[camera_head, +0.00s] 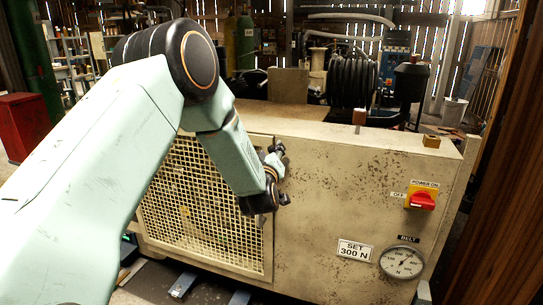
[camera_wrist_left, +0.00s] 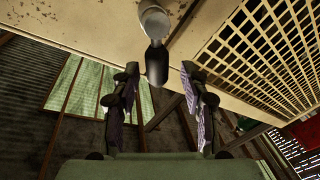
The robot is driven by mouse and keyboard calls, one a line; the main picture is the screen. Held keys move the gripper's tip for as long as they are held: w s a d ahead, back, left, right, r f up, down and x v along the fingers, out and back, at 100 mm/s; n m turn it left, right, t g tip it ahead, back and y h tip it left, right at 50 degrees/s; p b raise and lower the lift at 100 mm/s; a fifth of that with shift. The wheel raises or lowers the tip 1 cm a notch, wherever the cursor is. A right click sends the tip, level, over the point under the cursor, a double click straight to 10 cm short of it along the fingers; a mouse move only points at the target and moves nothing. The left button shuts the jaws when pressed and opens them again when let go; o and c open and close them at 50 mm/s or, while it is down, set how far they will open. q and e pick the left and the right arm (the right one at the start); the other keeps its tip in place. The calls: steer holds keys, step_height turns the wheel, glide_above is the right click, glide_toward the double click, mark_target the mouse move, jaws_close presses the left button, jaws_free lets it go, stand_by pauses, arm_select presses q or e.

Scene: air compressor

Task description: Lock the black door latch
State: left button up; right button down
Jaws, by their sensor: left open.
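The black door latch (camera_wrist_left: 156,64) shows in the left wrist view as a dark handle on a round grey metal pivot, set on the cream panel beside the mesh door. In the head view it is hidden by my left gripper or too small to make out. My left gripper (camera_head: 281,174) is at the right edge of the mesh door (camera_head: 205,215). In the left wrist view my left gripper (camera_wrist_left: 158,82) is open, with one finger on each side of the latch handle. I cannot tell whether either finger touches it. My right gripper is not in view.
The cream compressor housing (camera_head: 335,195) carries a red and yellow power switch (camera_head: 421,198), a SET 300 N label (camera_head: 355,250) and a round belt gauge (camera_head: 402,262) to the right. A wooden post stands at the far right. The panel between gripper and switch is clear.

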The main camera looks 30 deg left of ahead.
arm_select(q)
steer(key=shift+d+r, duration=0.1)
steer(key=shift+d, duration=0.05)
jaws_close()
stand_by(0.5)
steer(key=shift+s+a+f+n+g+h+b, duration=0.15)
steer(key=shift+a+f+n+h+b, duration=0.45)
steer(key=shift+n, duration=1)
steer(key=shift+s+a+f+n+g+h+b, duration=0.2)
steer(key=shift+f+n+b, duration=0.45)
steer(key=shift+n, duration=0.95)
steer(key=shift+w+a+f+n+g+h+b, duration=0.1)
steer(key=shift+a+f+n+g+h+b, duration=0.3)
steer(key=shift+f+n, duration=0.85)
steer(key=shift+s+r+n, duration=0.1)
steer(key=shift+r+n, duration=0.2)
steer(key=shift+n, duration=0.25)
jaws_free()
